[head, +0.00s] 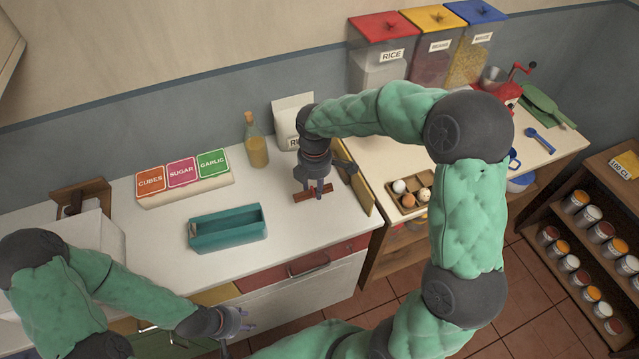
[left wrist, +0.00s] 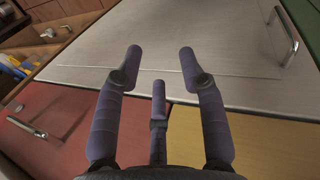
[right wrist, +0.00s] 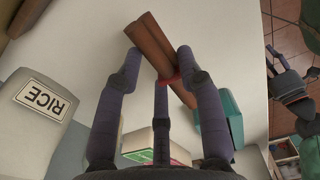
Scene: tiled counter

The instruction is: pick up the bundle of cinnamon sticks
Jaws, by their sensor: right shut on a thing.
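The bundle of cinnamon sticks (head: 313,193) is brown with a red band and is at my right gripper (head: 316,187) over the white counter. In the right wrist view the bundle (right wrist: 151,45) lies slantwise between the fingers of the right gripper (right wrist: 158,75), which is shut on it. I cannot tell whether the bundle touches the counter. My left gripper (head: 238,323) is low, in front of the drawers. In the left wrist view the left gripper (left wrist: 160,70) has its fingers apart with nothing between them.
A teal box (head: 228,236) stands on the counter left of the bundle. Behind are an oil bottle (head: 256,146), a rice bag (head: 288,117) and labelled cards (head: 181,173). An egg tray (head: 408,203) is to the right, past an upright board (head: 361,190). The counter's front middle is clear.

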